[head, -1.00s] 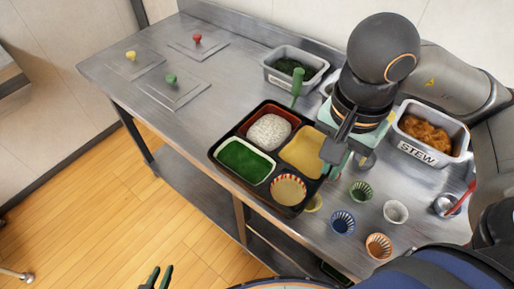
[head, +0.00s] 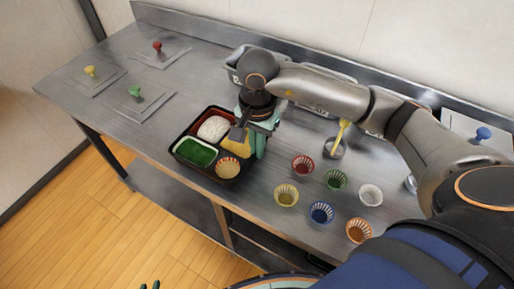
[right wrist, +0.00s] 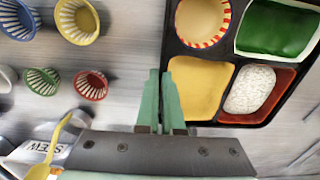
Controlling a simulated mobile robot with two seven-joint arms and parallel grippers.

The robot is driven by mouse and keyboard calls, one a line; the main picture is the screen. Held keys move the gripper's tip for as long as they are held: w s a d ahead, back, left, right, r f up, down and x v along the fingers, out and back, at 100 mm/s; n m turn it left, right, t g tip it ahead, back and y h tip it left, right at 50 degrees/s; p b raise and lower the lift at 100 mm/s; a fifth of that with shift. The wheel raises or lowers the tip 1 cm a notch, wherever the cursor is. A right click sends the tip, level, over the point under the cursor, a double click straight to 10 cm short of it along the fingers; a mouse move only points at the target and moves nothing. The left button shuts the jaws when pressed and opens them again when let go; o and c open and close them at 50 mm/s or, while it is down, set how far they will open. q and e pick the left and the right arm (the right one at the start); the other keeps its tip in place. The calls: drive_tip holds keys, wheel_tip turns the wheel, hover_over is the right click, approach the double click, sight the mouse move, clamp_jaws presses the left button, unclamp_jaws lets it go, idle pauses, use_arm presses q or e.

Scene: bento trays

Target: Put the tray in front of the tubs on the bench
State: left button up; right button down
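The black bento tray (head: 172,149) is over the bench (head: 150,115) near its front edge; I cannot tell if it touches the bench. It holds white rice, a green dish, a yellow filling and a striped cup. My right gripper (head: 242,132) is closed around the tray's right rim. In the right wrist view its green fingers (right wrist: 161,95) straddle the rim of the tray (right wrist: 170,45). The tubs stand along the back; a steel tub (head: 236,56) shows partly, the others are mostly hidden by my right arm. My left gripper (head: 149,286) barely shows at the bottom edge, its tips apart.
Several small cups, including yellow (head: 286,194), red (head: 303,165) and blue (head: 321,213), stand right of the tray. A yellow-handled ladle (head: 342,133) is behind them. Flat lids with red (head: 157,46), yellow and green knobs lie left; bare bench lies between them and the tray.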

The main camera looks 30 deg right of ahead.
drive_tip(key=shift+f, duration=0.5)
drive_tip(key=shift+f+b, duration=0.3)
drive_tip(key=shift+b, duration=0.05)
drive_tip(key=c, duration=1.1)
unclamp_jaws()
drive_tip(key=shift+r, duration=0.15)
drive_tip(key=shift+o, duration=0.2)
wheel_tip(320, 180, up, 12)
drive_tip(key=p, duration=0.1)
drive_tip(key=shift+r, duration=0.15)
